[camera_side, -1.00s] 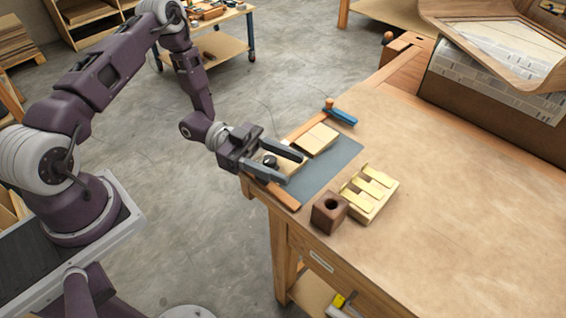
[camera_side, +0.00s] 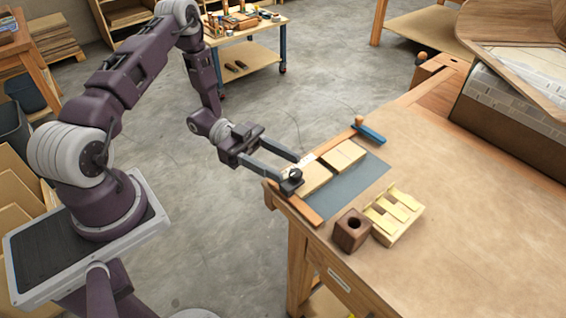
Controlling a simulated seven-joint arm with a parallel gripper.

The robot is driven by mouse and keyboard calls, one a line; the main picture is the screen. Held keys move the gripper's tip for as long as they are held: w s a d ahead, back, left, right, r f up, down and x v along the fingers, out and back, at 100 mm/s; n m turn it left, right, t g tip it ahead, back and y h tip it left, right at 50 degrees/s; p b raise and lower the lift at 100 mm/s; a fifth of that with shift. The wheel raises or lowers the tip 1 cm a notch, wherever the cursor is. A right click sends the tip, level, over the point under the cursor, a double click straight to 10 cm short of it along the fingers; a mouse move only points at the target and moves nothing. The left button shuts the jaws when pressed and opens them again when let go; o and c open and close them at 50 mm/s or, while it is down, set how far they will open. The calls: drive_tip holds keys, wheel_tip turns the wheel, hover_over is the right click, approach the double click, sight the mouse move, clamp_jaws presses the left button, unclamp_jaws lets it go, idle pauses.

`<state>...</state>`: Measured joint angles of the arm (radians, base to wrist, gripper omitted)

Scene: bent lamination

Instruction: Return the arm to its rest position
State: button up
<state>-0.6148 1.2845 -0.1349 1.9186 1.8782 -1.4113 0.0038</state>
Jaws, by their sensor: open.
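My gripper (camera_side: 289,168) is open, its two grey fingers pointing right toward the near left edge of the workbench. No object shows held between the fingers.
A curved wooden form (camera_side: 515,65) stands at upper right. A tool cart (camera_side: 250,50) stands behind.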

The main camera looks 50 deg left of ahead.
drive_tip(key=shift+a+n+t+y, duration=0.8)
drive_tip(key=shift+a+n+y, duration=0.2)
drive_tip(key=shift+a+n, duration=0.1)
drive_tip(key=w+a+r+t+y, duration=0.2)
drive_tip(key=w+a+y, duration=0.1)
drive_tip(key=w+y, duration=0.45)
drive_tip(key=a+r+n+t+y, duration=0.1)
drive_tip(key=a+r+n+y, duration=0.2)
drive_tip(key=r+y, duration=0.3)
drive_tip(key=a+r+n+y, duration=0.3)
drive_tip(key=a+r, duration=0.1)
drive_tip(key=r, duration=0.4)
drive_tip(key=s+d+r+n+g, duration=0.1)
drive_tip(key=s+d+n, duration=0.1)
drive_tip(key=s, duration=0.6)
drive_tip(key=s+d+r+n+g+h, duration=0.1)
drive_tip(key=s+d, duration=0.3)
drive_tip(key=s, duration=0.4)
drive_tip(key=s+d+r+n+g, duration=0.1)
drive_tip(key=s+d+r+n, duration=0.2)
drive_tip(key=s, duration=0.5)
drive_tip(key=shift+s+d+r+n+g, duration=0.25)
drive_tip(key=shift+s+d+n+g, duration=0.05)
